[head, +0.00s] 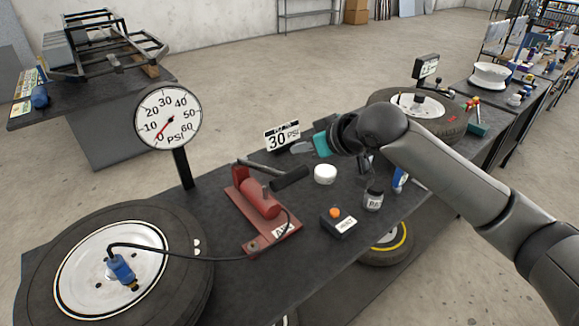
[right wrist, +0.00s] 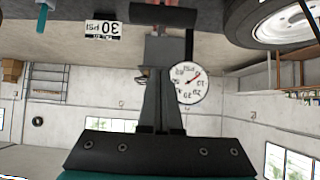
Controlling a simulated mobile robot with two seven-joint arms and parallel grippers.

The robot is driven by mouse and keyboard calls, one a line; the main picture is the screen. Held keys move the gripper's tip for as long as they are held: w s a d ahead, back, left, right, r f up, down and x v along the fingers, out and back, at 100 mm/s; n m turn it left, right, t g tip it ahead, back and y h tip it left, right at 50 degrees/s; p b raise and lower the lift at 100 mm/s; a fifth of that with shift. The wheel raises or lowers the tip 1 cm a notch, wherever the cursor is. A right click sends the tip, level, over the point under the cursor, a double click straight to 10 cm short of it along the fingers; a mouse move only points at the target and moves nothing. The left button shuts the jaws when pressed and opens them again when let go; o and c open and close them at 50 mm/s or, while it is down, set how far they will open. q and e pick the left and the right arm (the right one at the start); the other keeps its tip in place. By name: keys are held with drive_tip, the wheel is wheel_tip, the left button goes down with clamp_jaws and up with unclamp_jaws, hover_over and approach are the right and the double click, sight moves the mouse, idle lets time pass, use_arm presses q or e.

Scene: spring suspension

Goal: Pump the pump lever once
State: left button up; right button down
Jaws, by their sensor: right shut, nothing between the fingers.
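The red pump (head: 262,200) stands on the dark table. Its lever ends in a black grip (head: 289,179), which also shows at the top of the right wrist view (right wrist: 163,16). My right gripper (head: 298,148) is shut and empty, behind and above the grip in the head view. In the right wrist view its fingers (right wrist: 160,62) point towards the grip, with no clear contact visible. The round gauge (head: 168,118) has its red needle near 0. A black hose runs from the pump to the blue valve fitting (head: 122,270) on the near tire. My left gripper is out of view.
The near tire (head: 185,270) fills the table's left end. A 30 PSI sign (head: 282,136) stands behind the pump. A white round container (head: 325,174), a black box with an orange button (head: 338,222) and a dark jar (head: 373,200) stand right of it.

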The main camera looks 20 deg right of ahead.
sight(289, 173)
drive_tip(key=shift+w, duration=0.1)
drive_tip(key=x, duration=0.9)
drive_tip(key=shift+w+a+f, duration=0.1)
drive_tip(key=shift+w+f, duration=0.1)
drive_tip(key=shift+s+d+f, duration=0.2)
drive_tip(key=shift+s+f, duration=0.25)
drive_tip(key=shift+s, duration=0.05)
drive_tip(key=shift+s+d+f, duration=0.2)
drive_tip(key=shift+s+f, duration=0.2)
drive_tip(key=shift+s, duration=0.1)
drive_tip(key=shift+s+d+f+p, duration=0.15)
drive_tip(key=shift+s+f+p, duration=0.2)
drive_tip(key=shift+s, duration=0.1)
